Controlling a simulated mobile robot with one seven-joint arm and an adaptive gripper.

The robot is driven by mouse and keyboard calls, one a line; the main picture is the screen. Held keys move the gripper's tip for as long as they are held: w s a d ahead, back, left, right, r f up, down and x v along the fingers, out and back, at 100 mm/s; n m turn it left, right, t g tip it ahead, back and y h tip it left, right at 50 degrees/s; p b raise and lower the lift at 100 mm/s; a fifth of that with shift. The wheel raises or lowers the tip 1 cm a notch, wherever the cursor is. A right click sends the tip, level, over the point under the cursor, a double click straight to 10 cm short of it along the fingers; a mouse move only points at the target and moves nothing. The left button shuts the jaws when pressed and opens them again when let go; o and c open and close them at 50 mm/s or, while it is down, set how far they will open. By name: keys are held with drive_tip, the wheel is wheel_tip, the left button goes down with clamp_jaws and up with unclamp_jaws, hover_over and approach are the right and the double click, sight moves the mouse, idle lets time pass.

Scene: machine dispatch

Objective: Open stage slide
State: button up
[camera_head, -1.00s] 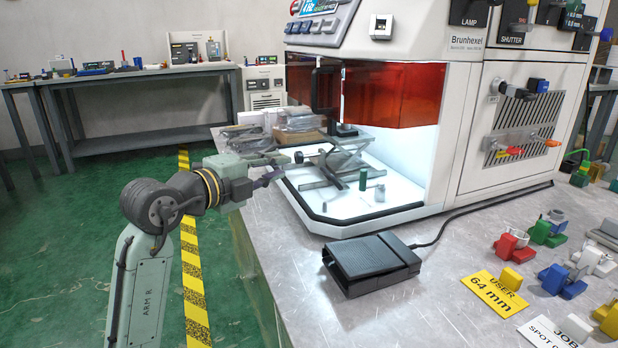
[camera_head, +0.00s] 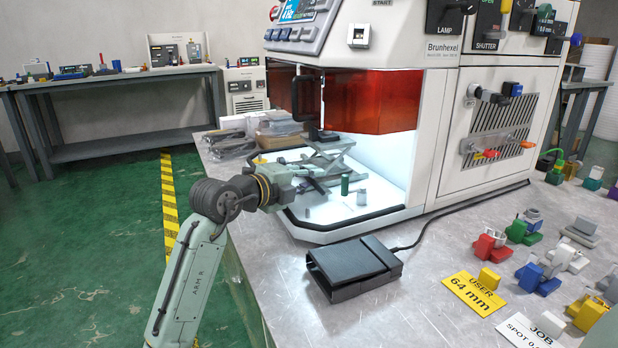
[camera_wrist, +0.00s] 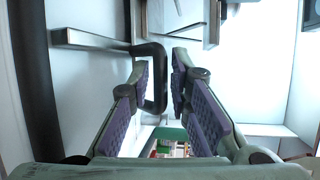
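The machine's orange doors (camera_head: 372,100) stand above its lit white bay. A grey metal stage with crossed bars (camera_head: 328,158) sits in the bay. My gripper (camera_head: 316,184) reaches low over the bay's front left, beside the stage. In the wrist view my gripper (camera_wrist: 161,64) has its purple-padded fingers apart. A dark U-shaped handle (camera_wrist: 160,82) on a metal bar (camera_wrist: 85,40) shows between and behind the fingers. A gap shows at the right finger; I cannot tell whether the left finger touches the handle.
A green cylinder (camera_head: 345,184) and a small grey cylinder (camera_head: 362,197) stand in the bay right of my gripper. A black pedal (camera_head: 352,267) lies on the bench in front. Wrapped packs (camera_head: 228,142) lie left of the bay.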

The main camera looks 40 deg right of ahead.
drive_tip(key=shift+c, duration=0.6)
clamp_jaws()
